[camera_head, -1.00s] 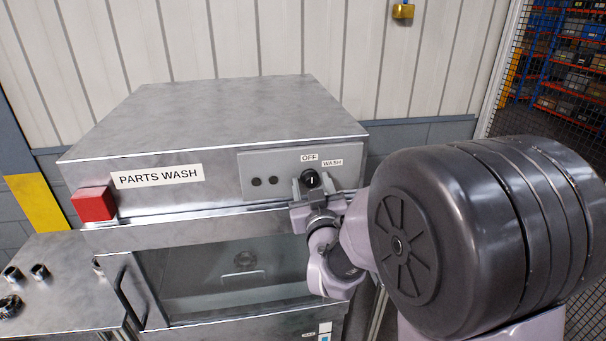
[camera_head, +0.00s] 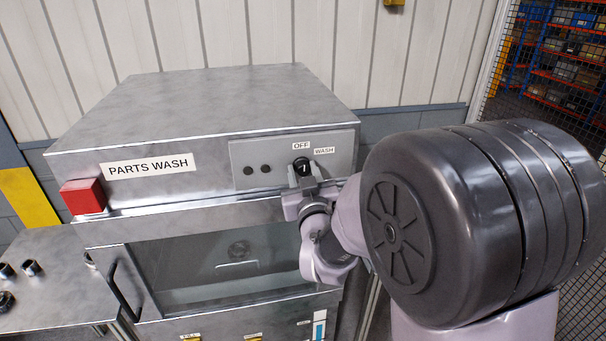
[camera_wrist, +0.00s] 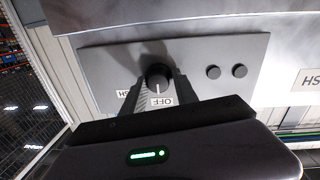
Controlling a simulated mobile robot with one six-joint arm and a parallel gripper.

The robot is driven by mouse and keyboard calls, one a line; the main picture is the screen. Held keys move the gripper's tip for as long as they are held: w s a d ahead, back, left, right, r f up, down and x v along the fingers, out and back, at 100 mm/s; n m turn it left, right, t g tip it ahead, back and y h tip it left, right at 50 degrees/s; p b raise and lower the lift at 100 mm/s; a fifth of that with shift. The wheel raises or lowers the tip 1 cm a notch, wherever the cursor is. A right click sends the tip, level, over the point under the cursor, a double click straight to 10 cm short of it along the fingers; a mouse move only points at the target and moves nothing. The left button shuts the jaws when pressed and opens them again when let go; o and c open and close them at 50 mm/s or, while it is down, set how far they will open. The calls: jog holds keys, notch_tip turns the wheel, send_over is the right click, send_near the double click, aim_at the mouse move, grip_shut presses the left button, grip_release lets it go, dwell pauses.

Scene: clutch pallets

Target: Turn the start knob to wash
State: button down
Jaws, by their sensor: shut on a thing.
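The start knob (camera_head: 302,166) is a round black dial on a grey panel of the parts washer (camera_head: 190,110). The OFF label (camera_head: 301,146) is above it and the WASH label (camera_head: 324,150) is to its upper right. My gripper (camera_head: 303,175) is at the knob from below. In the wrist view, the two dark fingers of my gripper (camera_wrist: 158,84) are shut on the sides of the knob (camera_wrist: 158,74). A white mark on the knob lies toward the OFF label (camera_wrist: 161,101).
A red block (camera_head: 83,196) sits at the washer's front left corner. Below is a glass door (camera_head: 215,275) with a dark handle (camera_head: 124,288). A metal side table (camera_head: 45,292) on the left holds several small dark rings. Mesh fencing stands at right.

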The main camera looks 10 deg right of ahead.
jog(key=shift+f+b, duration=0.15)
jog(key=shift+b, duration=0.3)
jog(key=m+b, duration=0.2)
jog(key=b, duration=0.2)
jog(key=shift+f+b, duration=0.2)
jog(key=shift+b, duration=0.15)
jog(key=m+b, duration=0.3)
jog(key=b, duration=0.2)
jog(key=m+b, duration=0.4)
jog(key=b, duration=0.4)
jog(key=shift+d+r+g, duration=0.1)
jog(key=shift+g, duration=0.2)
jog(key=m+b, duration=0.2)
jog(key=b, duration=0.1)
jog(key=shift+r+y, duration=0.15)
jog(key=shift+y, duration=0.15)
jog(key=shift+m, duration=0.3)
